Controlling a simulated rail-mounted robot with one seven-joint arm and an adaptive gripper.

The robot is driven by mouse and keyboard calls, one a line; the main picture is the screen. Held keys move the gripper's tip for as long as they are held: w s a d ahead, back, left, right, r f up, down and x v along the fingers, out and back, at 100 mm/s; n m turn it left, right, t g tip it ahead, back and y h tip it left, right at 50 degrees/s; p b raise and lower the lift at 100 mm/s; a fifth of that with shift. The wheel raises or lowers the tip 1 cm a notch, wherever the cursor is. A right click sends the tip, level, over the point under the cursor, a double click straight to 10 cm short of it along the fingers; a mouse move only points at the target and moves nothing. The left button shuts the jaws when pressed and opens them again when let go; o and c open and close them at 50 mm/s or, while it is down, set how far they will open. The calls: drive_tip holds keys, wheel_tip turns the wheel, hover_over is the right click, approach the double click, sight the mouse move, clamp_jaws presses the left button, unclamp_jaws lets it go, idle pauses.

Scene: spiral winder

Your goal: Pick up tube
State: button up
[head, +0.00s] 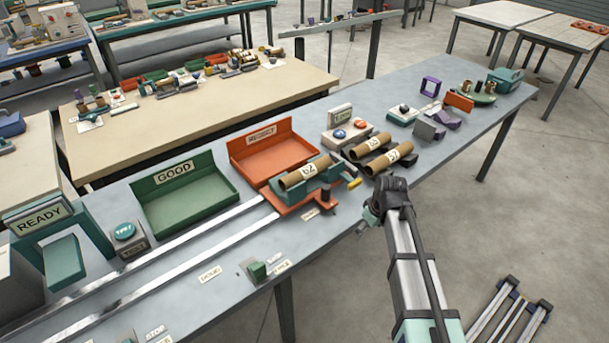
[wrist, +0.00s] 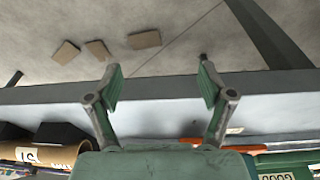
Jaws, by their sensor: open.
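A brown cardboard tube (head: 294,181) with a white label reading 62 lies in a teal cradle on an orange carriage (head: 292,205). Two more brown tubes lie side by side in dark holders to its right, the rear tube (head: 358,152) and the front tube (head: 378,164), whose label seems to read 57. In the wrist view my gripper (wrist: 158,78) is open, with nothing between its fingers. A labelled tube (wrist: 14,150) shows at the lower left there, apart from the fingers. In the head view my arm stands beside the table's near edge; its fingers cannot be made out.
A green GOOD tray (head: 190,217) and an orange REJECT tray (head: 240,172) stand behind the carriage. Two metal rails (head: 150,262) run left along the table. Button boxes and small fixtures stand farther right.

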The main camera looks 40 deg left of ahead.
drive_tip(key=a+r+n+y, duration=0.2)
drive_tip(key=a+r+n, duration=0.4)
drive_tip(key=a+r, duration=0.75)
wheel_tip(320, 180, up, 10)
drive_tip(key=n, duration=1.3)
hover_over(307, 170)
drive_tip(key=s+d, duration=0.1)
drive_tip(key=d, duration=0.5)
drive_tip(key=p+x, duration=0.1)
drive_tip(key=x, duration=0.3)
drive_tip(key=p+x, duration=0.1)
drive_tip(key=x, duration=0.2)
drive_tip(key=p+x, duration=0.1)
drive_tip(key=x, duration=0.3)
drive_tip(key=shift+a+f, duration=0.2)
drive_tip(key=shift+a, duration=0.3)
drive_tip(key=shift+p+x, duration=1.25)
drive_tip(key=shift+x, duration=1.45)
drive_tip(key=shift+r, duration=0.1)
drive_tip(key=shift+c, duration=0.4)
drive_tip(key=c, duration=1.2)
